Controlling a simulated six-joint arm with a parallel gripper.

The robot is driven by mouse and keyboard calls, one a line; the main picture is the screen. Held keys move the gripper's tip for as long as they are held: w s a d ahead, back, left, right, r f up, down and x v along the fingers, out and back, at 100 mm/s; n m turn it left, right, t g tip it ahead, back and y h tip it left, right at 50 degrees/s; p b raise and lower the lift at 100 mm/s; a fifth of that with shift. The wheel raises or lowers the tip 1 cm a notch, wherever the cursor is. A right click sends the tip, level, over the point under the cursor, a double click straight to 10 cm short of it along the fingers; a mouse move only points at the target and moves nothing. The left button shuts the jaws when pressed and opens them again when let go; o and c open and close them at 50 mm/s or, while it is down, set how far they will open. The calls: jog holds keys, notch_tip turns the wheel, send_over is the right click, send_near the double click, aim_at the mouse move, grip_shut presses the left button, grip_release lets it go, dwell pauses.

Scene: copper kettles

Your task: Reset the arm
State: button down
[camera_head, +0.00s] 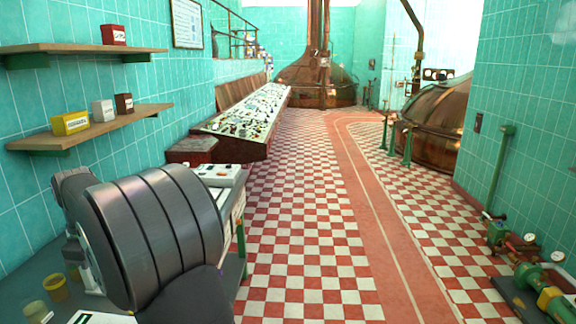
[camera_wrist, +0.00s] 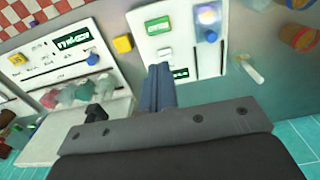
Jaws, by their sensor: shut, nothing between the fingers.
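My gripper (camera_wrist: 161,86) shows in the wrist view with its blue-grey fingers together and nothing between them. I cannot tell whether the fingertips touch the panel. In the head view my dark, ribbed arm fills the lower left, above a grey worktop (camera_head: 25,262). The fingers cannot be made out there.
Small yellowish cups (camera_head: 56,287) stand on the worktop at the left, and a white box (camera_head: 218,174) lies at its far end. Wall shelves (camera_head: 95,130) hold small boxes. A long control desk (camera_head: 245,122) and copper kettles (camera_head: 440,125) stand farther back. The checkered floor (camera_head: 300,240) is open.

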notch_tip(320, 180, down, 9)
notch_tip(320, 180, up, 9)
jog(key=shift+r, duration=0.15)
jog(key=shift+d, duration=0.1)
dwell(0.7)
